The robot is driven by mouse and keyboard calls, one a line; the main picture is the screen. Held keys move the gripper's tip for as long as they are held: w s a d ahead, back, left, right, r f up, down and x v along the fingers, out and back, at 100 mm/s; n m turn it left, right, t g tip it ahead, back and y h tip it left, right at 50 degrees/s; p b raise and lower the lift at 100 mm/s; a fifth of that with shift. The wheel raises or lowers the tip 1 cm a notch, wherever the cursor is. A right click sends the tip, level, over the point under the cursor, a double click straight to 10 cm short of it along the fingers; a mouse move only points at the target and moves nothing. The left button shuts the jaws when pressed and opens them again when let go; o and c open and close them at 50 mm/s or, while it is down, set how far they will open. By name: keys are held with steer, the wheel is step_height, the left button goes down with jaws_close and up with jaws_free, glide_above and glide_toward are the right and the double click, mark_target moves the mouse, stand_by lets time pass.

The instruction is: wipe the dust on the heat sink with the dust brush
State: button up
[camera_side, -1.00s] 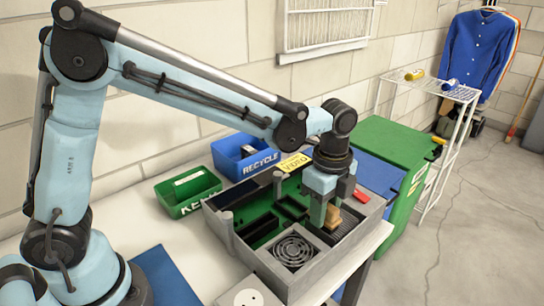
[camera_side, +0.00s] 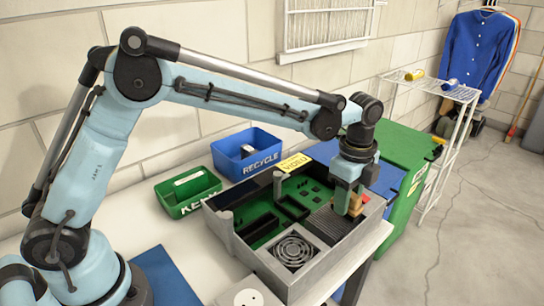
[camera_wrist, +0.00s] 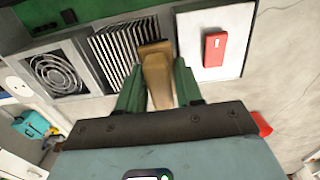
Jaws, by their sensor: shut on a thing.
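The dust brush (camera_wrist: 157,72), with a tan wooden body, is held between the two green fingers of my gripper (camera_wrist: 158,92). In the side view the brush (camera_side: 356,208) is low at the right end of the open grey case, and my gripper (camera_side: 350,203) points down there. The heat sink (camera_side: 326,224) is a block of dark fins inside the case, left of the brush. In the wrist view its fins (camera_wrist: 117,48) show beside the brush, which overlaps their right edge. I cannot tell whether the bristles touch anything. No dust can be made out on the fins.
The grey case (camera_side: 222,226) holds a round fan (camera_side: 293,250) and a green circuit board (camera_side: 259,230). A red block (camera_wrist: 215,48) lies on a white surface right of the brush.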

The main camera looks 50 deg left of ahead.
steer(key=shift+s, duration=3.2)
steer(key=shift+w, duration=3.2)
steer(key=shift+r, duration=4.15)
